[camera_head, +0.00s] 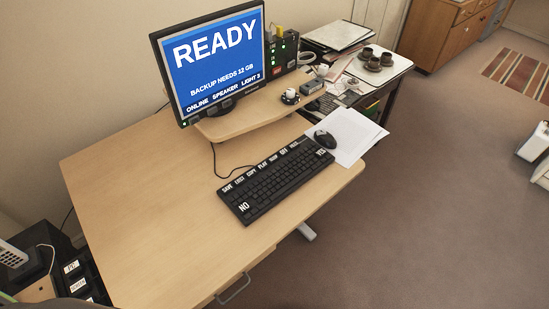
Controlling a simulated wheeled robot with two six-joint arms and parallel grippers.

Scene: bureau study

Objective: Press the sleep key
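A black keyboard (275,180) lies on the wooden desk (140,200), tilted across the picture. A row of white-labelled keys runs along its back edge; some read SAVE, COPY and PLAY, others are too small to read. A key marked NO (244,207) is at its front left corner and one marked YES (321,152) at its right end. I cannot make out which key is the sleep key. The monitor (215,60) shows READY, BACKUP NEEDS 12 GB, ONLINE, SPEAKER and LIGHT 3. Neither of my grippers shows in this view.
A mouse (324,139) lies on white paper (352,135) right of the keyboard. Small items stand on the raised shelf (250,112). A side table with cups (373,62) stands behind. The desk's left half is clear. A drawer handle (234,290) juts from the front.

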